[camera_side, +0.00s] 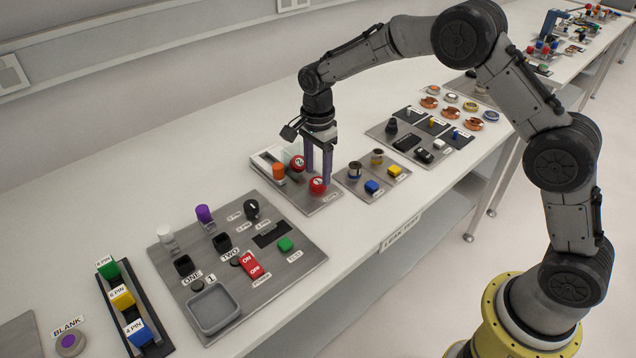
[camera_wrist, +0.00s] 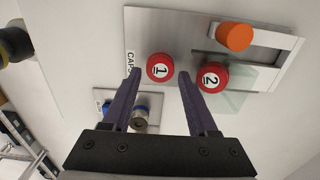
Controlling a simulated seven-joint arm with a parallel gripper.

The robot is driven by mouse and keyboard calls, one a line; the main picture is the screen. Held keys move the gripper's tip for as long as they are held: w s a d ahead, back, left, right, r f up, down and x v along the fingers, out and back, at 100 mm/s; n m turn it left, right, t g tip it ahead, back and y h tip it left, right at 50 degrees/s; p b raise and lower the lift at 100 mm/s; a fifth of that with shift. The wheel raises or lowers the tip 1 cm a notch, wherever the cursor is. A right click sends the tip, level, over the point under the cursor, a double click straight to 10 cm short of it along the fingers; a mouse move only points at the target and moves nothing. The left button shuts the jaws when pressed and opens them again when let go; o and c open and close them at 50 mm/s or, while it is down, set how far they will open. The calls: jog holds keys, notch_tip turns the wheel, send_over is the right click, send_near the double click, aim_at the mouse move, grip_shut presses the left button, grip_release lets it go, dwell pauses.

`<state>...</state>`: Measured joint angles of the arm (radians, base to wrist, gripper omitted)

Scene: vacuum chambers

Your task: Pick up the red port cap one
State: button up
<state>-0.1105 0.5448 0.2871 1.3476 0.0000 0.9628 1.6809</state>
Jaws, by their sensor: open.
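Red port cap one (camera_wrist: 160,68), a round red cap with a white "1" disc, sits on the metal caps plate (camera_wrist: 185,25). In the side view this cap (camera_side: 318,185) stands near the front of its plate (camera_side: 316,204). Red port cap two (camera_wrist: 212,77) is just right of it in the wrist view, and behind it in the side view (camera_side: 297,162). My gripper (camera_wrist: 159,76) is open and empty, its purple fingers pointing at the plate. In the wrist view cap one shows between the fingertips. In the side view the fingers (camera_side: 319,158) are close by; I cannot tell whether they touch it.
A plate with blue and yellow blocks (camera_side: 372,187) lies to the right. A switch panel (camera_side: 310,262) lies at the front left. Bare white table runs along the back.

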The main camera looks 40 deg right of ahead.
aim_at(318, 184)
jog(key=shift+f, duration=1.4)
grip_shut()
jog(key=shift+r, duration=0.1)
